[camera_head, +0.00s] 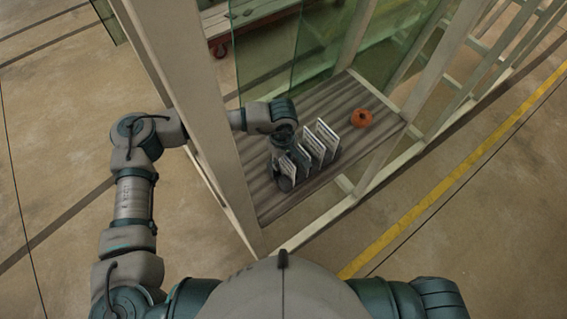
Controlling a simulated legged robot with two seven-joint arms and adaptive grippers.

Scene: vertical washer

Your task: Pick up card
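Several thin white cards stand upright, slightly tilted, in a row on a grey slatted shelf (272,205). The far card (327,134) and a middle card (313,147) show clearly. The nearest card (289,168) is partly covered by my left gripper (286,170). My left arm reaches in past a beige post from the left, and the dark gripper points down at the near end of the row. Its fingers are small and dark here, and I cannot tell whether they are closed on the nearest card. My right gripper is not in view.
An orange round object (361,118) sits on the shelf beyond the cards. A beige post (190,90) stands close to my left arm. Green glass panels (268,58) rise behind the shelf. The shelf's near corner is bare.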

